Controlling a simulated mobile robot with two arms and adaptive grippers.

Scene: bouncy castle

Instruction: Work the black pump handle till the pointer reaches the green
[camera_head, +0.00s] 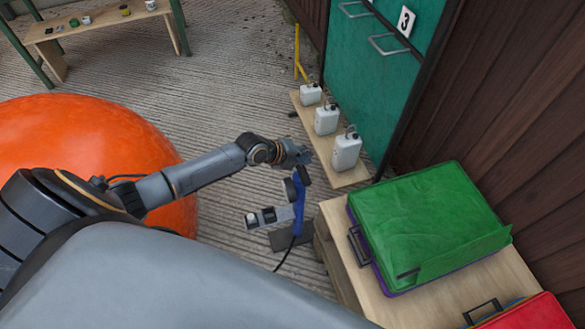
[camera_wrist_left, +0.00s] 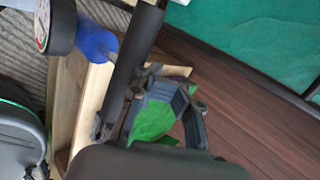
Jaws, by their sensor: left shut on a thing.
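The pump stands on the paved ground in the middle of the head view, with a slim blue body (camera_head: 298,196) and a dark foot plate. Its blue body also shows at upper left in the left wrist view (camera_wrist_left: 95,40). My left gripper (camera_head: 300,155) is at the top of the pump, shut on the black pump handle (camera_wrist_left: 138,55), a dark bar. The round gauge (camera_wrist_left: 55,25) beside the body is seen nearly edge-on. A sliver of its coloured dial shows, but I cannot read the pointer. My right gripper is not in view.
A wooden crate top (camera_head: 333,215) with a folded green case (camera_head: 430,225) stands right of the pump. White canisters (camera_head: 347,151) stand on a plank behind it. A big orange ball (camera_head: 80,140) lies left, under my arm. A dark hose runs from the foot plate.

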